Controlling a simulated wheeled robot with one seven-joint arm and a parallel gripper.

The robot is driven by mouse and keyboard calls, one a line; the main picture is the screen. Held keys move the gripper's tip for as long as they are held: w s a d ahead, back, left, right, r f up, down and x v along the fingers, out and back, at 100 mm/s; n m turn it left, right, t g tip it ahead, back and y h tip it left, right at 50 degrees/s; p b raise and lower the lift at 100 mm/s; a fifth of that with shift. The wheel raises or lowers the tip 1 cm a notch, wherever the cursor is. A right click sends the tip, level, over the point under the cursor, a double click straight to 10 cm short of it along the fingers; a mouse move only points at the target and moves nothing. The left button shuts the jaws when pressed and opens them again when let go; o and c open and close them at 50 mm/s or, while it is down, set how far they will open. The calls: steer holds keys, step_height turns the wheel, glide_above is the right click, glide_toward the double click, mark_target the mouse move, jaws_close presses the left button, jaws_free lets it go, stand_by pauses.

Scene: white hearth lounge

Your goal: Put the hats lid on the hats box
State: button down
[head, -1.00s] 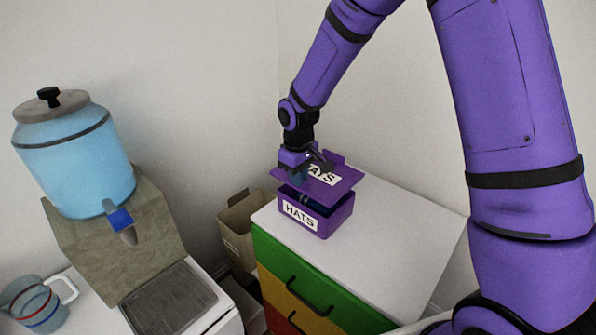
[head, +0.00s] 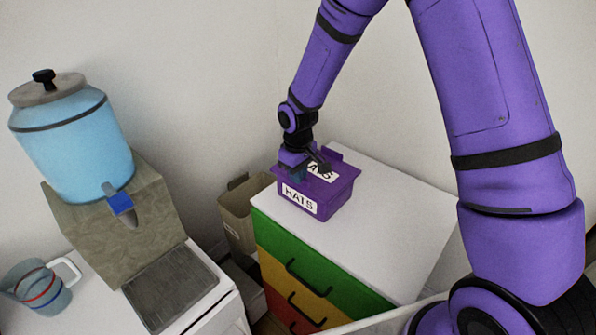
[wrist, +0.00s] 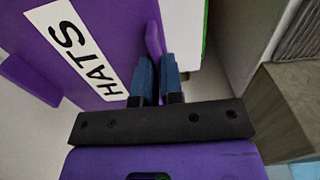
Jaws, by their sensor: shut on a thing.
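The purple hats box (head: 330,200) stands on the white top of a drawer chest, its "HATS" label facing front. The purple hats lid (head: 341,172) with its own "HATS" label lies over the box opening, with no clear gap showing in the head view. My gripper (head: 306,172) is at the lid's left edge, its blue fingers shut on a raised tab of the lid. In the wrist view the lid (wrist: 108,20) fills the upper left, and the gripper (wrist: 156,75) pinches the upright purple tab. The box inside is hidden.
The chest (head: 390,240) has green, yellow and red drawers, with free white top to the right of the box. A beige bin (head: 238,205) stands left of it. A blue water dispenser (head: 70,145) and clear cup (head: 40,290) are further left.

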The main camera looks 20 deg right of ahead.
steer(key=c, duration=1.2)
jaws_free()
steer(key=shift+o, duration=0.2)
step_height(320, 180, up, 11)
steer(key=s+d+r+m+t, duration=0.1)
steer(key=s+d+r+m, duration=0.1)
steer(key=s+d+r, duration=0.35)
steer(key=s+d+r+m+t, duration=0.1)
steer(key=s+d+r, duration=0.1)
steer(key=s+r, duration=0.6)
steer(key=s+d+r+m+t, duration=0.1)
steer(key=s+d+r+m, duration=0.1)
steer(key=s, duration=0.6)
steer(key=s+d+r+m+t, duration=0.1)
steer(key=s+d+r+t, duration=0.1)
steer(key=s+d+r, duration=0.2)
steer(key=s+r, duration=0.2)
steer(key=s, duration=0.2)
steer(key=shift+m, duration=0.4)
